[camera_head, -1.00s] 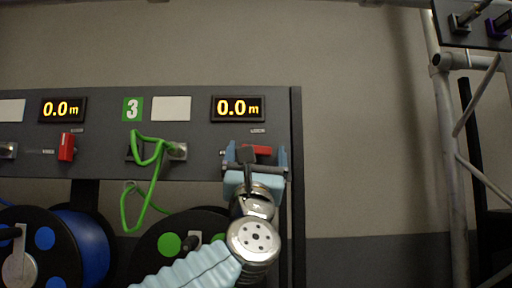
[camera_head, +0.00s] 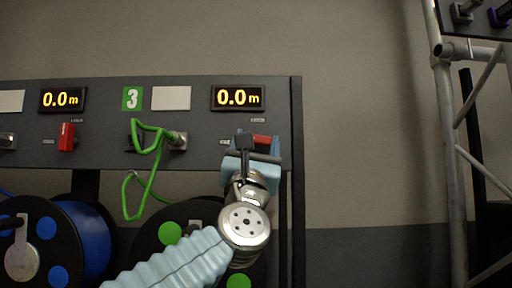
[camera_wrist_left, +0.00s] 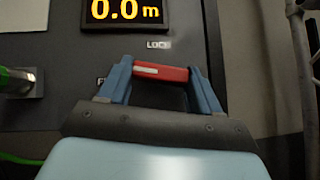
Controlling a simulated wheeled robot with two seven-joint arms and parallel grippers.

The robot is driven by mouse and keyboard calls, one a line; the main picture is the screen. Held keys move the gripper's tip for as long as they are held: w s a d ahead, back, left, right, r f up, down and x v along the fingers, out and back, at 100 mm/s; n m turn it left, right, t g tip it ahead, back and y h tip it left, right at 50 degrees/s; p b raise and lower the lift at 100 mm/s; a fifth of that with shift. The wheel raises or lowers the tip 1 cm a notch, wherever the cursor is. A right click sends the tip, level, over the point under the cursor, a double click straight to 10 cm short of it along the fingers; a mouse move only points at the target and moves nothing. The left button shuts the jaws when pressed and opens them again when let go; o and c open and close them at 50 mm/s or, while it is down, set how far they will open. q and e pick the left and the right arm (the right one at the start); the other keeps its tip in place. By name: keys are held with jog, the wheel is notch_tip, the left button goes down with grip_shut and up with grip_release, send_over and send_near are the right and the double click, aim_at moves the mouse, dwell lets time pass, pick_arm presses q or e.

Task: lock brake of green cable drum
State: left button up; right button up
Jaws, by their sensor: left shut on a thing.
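The green cable drum (camera_head: 170,234) stands below panel section 3, partly behind my left arm. Its brake lever is a red handle (camera_head: 262,139) under the right display. In the left wrist view the red handle (camera_wrist_left: 170,73) lies nearly level, its white mark at the left end, toward a partly hidden label starting with F. The LOCK label (camera_wrist_left: 158,45) is above it. My left gripper (camera_head: 258,146) is at the handle; its blue fingers close on the two ends of it in the left wrist view (camera_wrist_left: 160,72). My right gripper is not in view.
A green cable (camera_head: 150,165) loops from a plug on the panel (camera_head: 205,140), left of my gripper. The blue drum (camera_head: 85,240) is at left, its red lever (camera_head: 66,137) upright. A truss (camera_head: 448,150) stands at right; bare wall lies between.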

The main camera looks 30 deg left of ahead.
pick_arm(q)
jog(key=shift+s+a+r+m+g+h+p, duration=0.1)
jog(key=shift+r+m+g+h+p, duration=0.2)
jog(key=shift+m+g+h, duration=1.7)
jog(key=shift+a+r+m+g+h+p, duration=0.15)
jog(key=shift+m+h+p, duration=0.2)
jog(key=shift+m+h, duration=3.45)
jog(key=shift+s+a+r+m+g+h+p, duration=0.2)
jog(key=shift+m+g+h, duration=0.9)
jog(key=shift+m, duration=3.5)
jog(key=shift+w+d, duration=0.15)
jog(key=o, duration=1.1)
jog(key=shift+c, duration=0.2)
